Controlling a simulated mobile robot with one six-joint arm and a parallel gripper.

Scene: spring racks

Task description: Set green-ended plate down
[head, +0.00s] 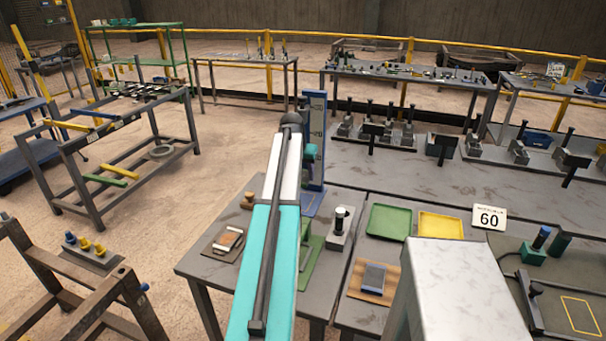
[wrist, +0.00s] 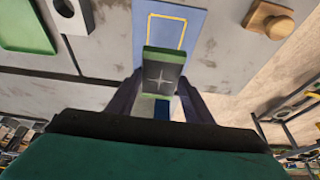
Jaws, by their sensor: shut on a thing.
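The green-ended plate (wrist: 164,72) is dark grey with a pale star mark and green end strips. In the wrist view it sits between the two dark fingers of my gripper (wrist: 160,84), which is shut on it. Past it lies a blue board (wrist: 146,10) with a yellow outline, partly hidden by the plate. The plate's far end overlaps the near part of the outline in view; I cannot tell whether it touches the board. In the head view my teal and white arm hides the plate and most of my gripper.
A tall blue scale post (head: 315,130) stands just beside my arm's end. A wooden knob (wrist: 270,20) lies near the board. Bare table shows around it.

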